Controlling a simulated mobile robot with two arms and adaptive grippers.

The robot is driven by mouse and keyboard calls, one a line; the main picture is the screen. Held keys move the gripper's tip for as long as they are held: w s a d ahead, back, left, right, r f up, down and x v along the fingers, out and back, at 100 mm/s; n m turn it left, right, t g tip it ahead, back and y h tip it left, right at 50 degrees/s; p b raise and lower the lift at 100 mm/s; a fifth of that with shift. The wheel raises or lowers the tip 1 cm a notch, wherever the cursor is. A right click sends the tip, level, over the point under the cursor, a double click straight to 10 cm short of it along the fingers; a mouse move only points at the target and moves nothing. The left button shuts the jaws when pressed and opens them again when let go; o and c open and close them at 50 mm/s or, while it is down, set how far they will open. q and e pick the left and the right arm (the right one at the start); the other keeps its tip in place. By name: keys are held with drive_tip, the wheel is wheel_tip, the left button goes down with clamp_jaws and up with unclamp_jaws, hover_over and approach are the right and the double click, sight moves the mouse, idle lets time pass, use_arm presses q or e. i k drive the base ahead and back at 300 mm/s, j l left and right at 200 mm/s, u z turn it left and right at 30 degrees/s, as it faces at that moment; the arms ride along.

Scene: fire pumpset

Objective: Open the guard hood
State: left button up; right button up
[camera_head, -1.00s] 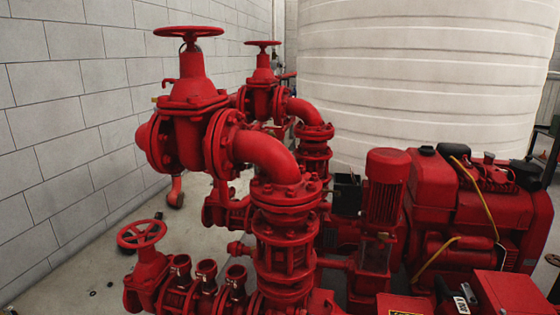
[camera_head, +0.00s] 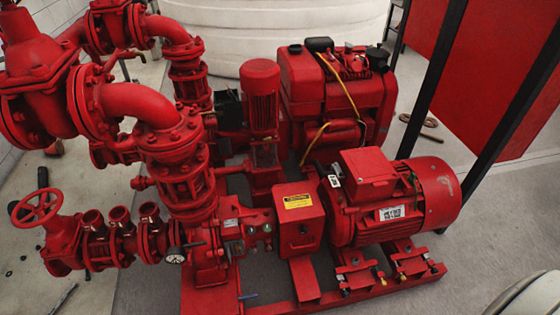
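The guard hood is most likely the small red box (camera_head: 299,217) with a yellow warning label, in the lower middle of the head view. It sits between the pump casing (camera_head: 230,235) on its left and the red electric motor (camera_head: 395,200) on its right. It looks closed; no gap shows on it. Neither of my grippers is in view.
Red pipes and valves (camera_head: 150,110) fill the left side, with a handwheel (camera_head: 37,208) low at left. A red engine (camera_head: 335,95) and a white tank (camera_head: 235,20) stand behind. Black posts (camera_head: 425,75) hold a red panel (camera_head: 495,70) at right.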

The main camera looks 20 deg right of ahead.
sight(299, 205)
drive_tip(key=z, duration=0.9)
